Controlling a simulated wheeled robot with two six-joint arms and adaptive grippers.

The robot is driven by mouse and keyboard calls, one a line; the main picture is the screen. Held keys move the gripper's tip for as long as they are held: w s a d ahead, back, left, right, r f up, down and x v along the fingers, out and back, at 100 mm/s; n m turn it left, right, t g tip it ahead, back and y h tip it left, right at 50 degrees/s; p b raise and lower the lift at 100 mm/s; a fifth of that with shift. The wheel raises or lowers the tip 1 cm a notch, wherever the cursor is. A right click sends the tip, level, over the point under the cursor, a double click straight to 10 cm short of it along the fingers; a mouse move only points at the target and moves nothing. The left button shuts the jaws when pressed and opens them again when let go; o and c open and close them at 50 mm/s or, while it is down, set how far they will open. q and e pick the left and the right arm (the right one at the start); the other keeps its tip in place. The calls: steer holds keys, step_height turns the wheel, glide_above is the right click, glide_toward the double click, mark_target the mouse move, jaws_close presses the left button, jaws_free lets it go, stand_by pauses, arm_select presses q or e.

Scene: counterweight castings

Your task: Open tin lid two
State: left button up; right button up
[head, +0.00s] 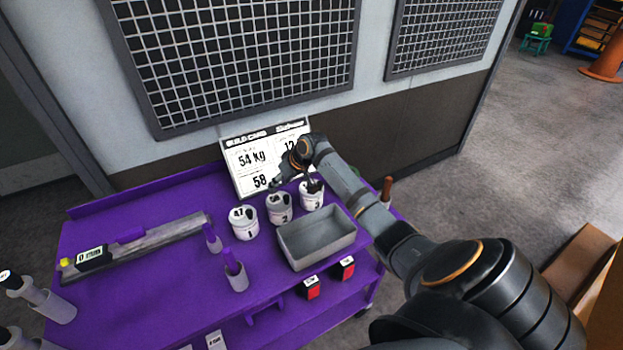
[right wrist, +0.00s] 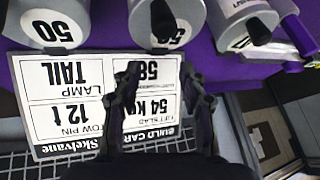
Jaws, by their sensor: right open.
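Three small white tins stand in a row on the purple cart in the head view: tin 1 (head: 246,232), tin 2 (head: 280,216) and tin 3 (head: 308,202). Dark parts show on their tops; I cannot tell whether any lid is raised. My right gripper (head: 278,182) is behind the row, in front of the build card. In the right wrist view its fingers (right wrist: 162,75) are apart and empty, with the card behind them. Tins (right wrist: 155,45) with black knobs show along the top edge, apart from the fingers. My left gripper is out of view.
The build card (head: 246,160) leans at the cart's back. A grey open tray (head: 318,262) sits in front of the tins. A measuring bar (head: 150,247) lies at left. Grey holders (head: 237,282) and two red-black blocks (head: 312,289) are nearby.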

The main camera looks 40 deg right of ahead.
steer(key=s+f+t+b, duration=0.1)
steer(key=t+b, duration=0.1)
steer(key=b, duration=0.1)
steer(key=s+f+t+b, duration=0.1)
steer(key=f+t+b, duration=0.1)
steer(key=b, duration=0.1)
steer(key=s+a+f+n+t+b, duration=0.1)
steer(key=t+b, duration=0.2)
steer(key=shift+s+f+h, duration=0.3)
steer(key=s+r+p, duration=0.4)
steer(key=h+p, duration=0.2)
steer(key=p, duration=0.8)
glide_toward(288, 200)
steer(key=s+f, duration=0.2)
steer(key=s+a+f+m+g+h, duration=0.1)
steer(key=s+a+g, duration=0.4)
steer(key=s+a, duration=0.1)
steer(key=shift+s+f+h, duration=0.35)
steer(key=shift+s+h, duration=0.05)
steer(key=shift+s, duration=0.15)
steer(key=shift+w, duration=0.1)
